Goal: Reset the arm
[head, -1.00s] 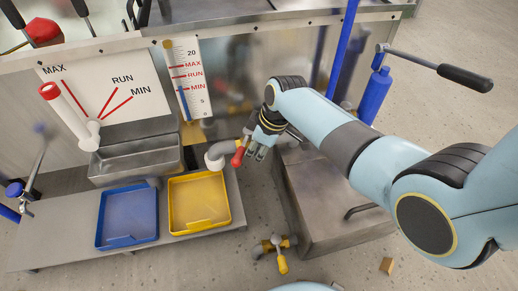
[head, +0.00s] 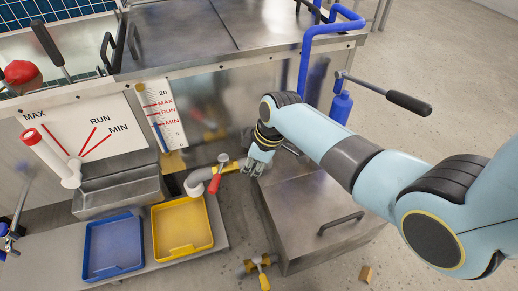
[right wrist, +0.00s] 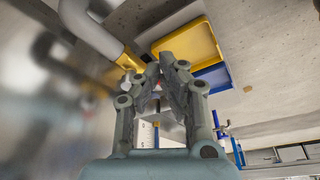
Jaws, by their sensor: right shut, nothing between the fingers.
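My right arm (head: 345,150) reaches in from the right in the head view. Its gripper (head: 256,165) is shut and empty, beside the grey pipe (head: 198,183) with a red-handled valve (head: 214,184). In the right wrist view the two fingers (right wrist: 158,75) come together at the tips, near a yellow pipe collar (right wrist: 130,60). The gripper looks apart from the red handle in the head view, though contact is hard to judge. My left gripper is not in view.
A yellow tray (head: 208,243) and a blue tray (head: 88,274) sit on the low shelf. A white red-tipped lever (head: 45,153) stands by the MAX/RUN/MIN board (head: 125,118). A steel box (head: 290,255) lies below my arm. A blue pipe (head: 306,65) and black-handled lever (head: 405,103) stand behind.

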